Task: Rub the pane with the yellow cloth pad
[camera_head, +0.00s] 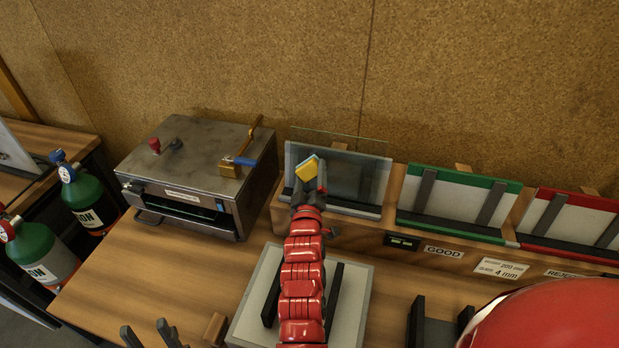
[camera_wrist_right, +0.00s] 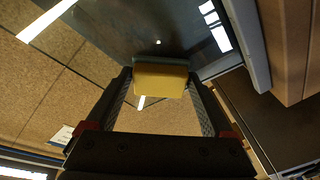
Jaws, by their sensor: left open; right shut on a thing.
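The glass pane (camera_head: 350,172) leans upright in the left bay of the wooden rack, clear and slightly grey; its dark, reflecting surface fills the top of the right wrist view (camera_wrist_right: 130,35). My right gripper (camera_head: 308,188) is shut on the yellow cloth pad (camera_head: 307,169) and holds it in front of the pane's left part. In the right wrist view the pad (camera_wrist_right: 160,82) sits between both fingertips, close to the glass. I cannot tell whether it touches. My left gripper (camera_head: 149,337) is open and empty at the bottom left, partly cut off by the picture's edge.
A metal oven-like box (camera_head: 190,170) with a blue-handled latch stands left of the rack. Green-framed (camera_head: 455,197) and red-framed (camera_head: 575,222) bays stand to the right. A pale plate (camera_head: 355,300) lies under my right arm. Green cylinders (camera_head: 90,200) stand at far left.

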